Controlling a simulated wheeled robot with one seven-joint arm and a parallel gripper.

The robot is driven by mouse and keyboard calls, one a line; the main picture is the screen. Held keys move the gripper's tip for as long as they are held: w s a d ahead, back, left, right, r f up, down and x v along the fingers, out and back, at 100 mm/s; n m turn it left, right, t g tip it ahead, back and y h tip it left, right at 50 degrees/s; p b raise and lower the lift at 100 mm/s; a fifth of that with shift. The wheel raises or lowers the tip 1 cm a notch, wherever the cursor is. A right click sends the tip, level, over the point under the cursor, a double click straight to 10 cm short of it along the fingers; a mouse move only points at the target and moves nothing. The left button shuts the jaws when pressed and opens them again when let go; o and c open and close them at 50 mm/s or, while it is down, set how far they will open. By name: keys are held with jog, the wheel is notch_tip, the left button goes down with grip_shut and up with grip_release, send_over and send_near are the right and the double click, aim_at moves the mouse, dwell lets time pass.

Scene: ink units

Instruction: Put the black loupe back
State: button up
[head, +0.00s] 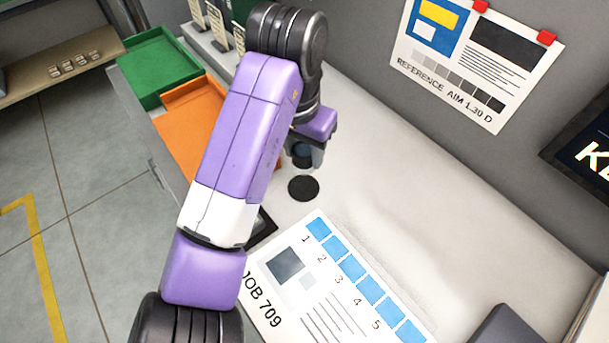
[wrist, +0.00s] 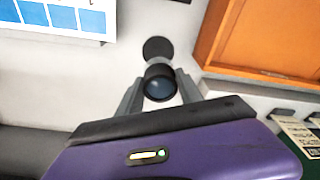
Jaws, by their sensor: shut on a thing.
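The black loupe (wrist: 158,84) is between the two grey fingers of my gripper (wrist: 161,92), its round lens end facing the wrist camera. My gripper is shut on it. I cannot tell whether the loupe touches the bench.
An orange tray (head: 178,135) and a green tray (head: 160,62) stand left of my arm. A job sheet (head: 300,300) with blue squares lies in front. A dark-framed item (head: 263,229) is partly hidden by my arm.

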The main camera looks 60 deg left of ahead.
aim_at(300, 156)
notch_tip(300, 156, down, 8)
jog(key=shift+f+p, duration=0.2)
jog(key=shift+p, duration=0.15)
jog(key=o, duration=1.3)
jog(key=shift+f, duration=0.1)
jog(key=shift+o, duration=0.4)
jog(key=r, duration=0.4)
jog(key=s+r, duration=0.1)
jog(key=r, duration=0.7)
jog(key=shift+s+d+b, duration=0.3)
jog(key=shift+d, duration=0.1)
jog(key=shift+d, duration=0.1)
